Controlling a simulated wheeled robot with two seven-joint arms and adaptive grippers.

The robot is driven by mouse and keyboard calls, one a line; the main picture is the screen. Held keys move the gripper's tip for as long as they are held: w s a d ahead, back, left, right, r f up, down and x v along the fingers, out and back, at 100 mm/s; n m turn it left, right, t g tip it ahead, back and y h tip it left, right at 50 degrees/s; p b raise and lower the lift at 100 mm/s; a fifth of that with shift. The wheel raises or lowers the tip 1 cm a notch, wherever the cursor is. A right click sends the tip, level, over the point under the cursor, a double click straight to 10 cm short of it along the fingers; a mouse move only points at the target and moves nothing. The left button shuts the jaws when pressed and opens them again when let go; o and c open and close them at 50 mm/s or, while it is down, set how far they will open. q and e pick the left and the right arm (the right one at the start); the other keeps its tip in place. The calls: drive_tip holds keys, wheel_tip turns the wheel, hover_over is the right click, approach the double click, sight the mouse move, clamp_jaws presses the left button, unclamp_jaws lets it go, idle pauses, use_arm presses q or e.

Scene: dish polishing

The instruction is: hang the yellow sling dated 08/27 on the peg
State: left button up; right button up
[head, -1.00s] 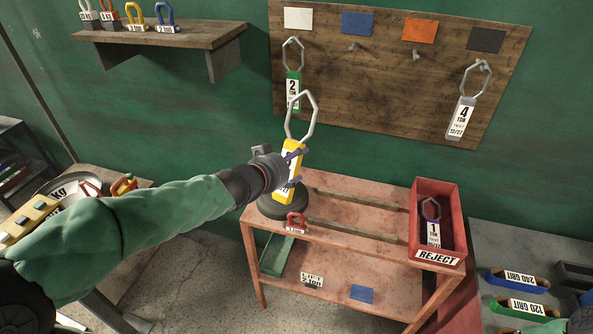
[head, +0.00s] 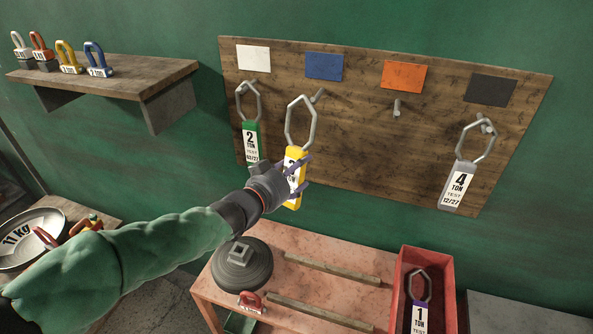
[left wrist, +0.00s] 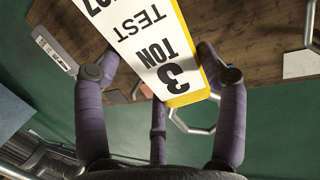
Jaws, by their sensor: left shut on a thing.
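The yellow sling (head: 292,203) hangs upright from my left gripper (head: 292,180), its metal ring (head: 301,122) uppermost. The gripper is shut on its tag. In the left wrist view the tag (left wrist: 150,40) reads 3 TON TEST between the purple fingers (left wrist: 155,80); the date is cut off. The bare peg (head: 318,96) under the blue patch (head: 324,66) shows at the ring's upper right edge. The ring appears in front of the board and not around the peg, but the depth is hard to judge. My right gripper is out of view.
A green 2 TON sling (head: 250,142) hangs close on the left, a grey 4 TON sling (head: 460,185) at the right. The peg (head: 397,107) under the orange patch is bare. Below are the red bench (head: 215,285) and a reject box (head: 400,275) holding a purple-tagged sling (head: 419,318).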

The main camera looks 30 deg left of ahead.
use_arm(q)
drive_tip(key=shift+w+a+r, duration=0.1)
drive_tip(key=shift+w+r, duration=0.05)
drive_tip(key=shift+w, duration=0.05)
drive_tip(key=shift+w+a+f+b, duration=0.1)
drive_tip(key=shift+w+a+b, duration=0.1)
drive_tip(key=shift+w, duration=0.65)
drive_tip(key=shift+w+a+f+b, duration=0.1)
drive_tip(key=shift+w+a+b, duration=0.1)
drive_tip(key=shift+w, duration=0.65)
drive_tip(key=w+a+f+b, duration=0.1)
drive_tip(key=w+f, duration=0.1)
drive_tip(key=w, duration=0.5)
drive_tip(key=shift+w+a+f+b, duration=0.2)
drive_tip(key=shift+a+f+b, duration=0.2)
idle(0.5)
drive_tip(key=o, duration=1.7)
drive_tip(key=shift+c, duration=0.2)
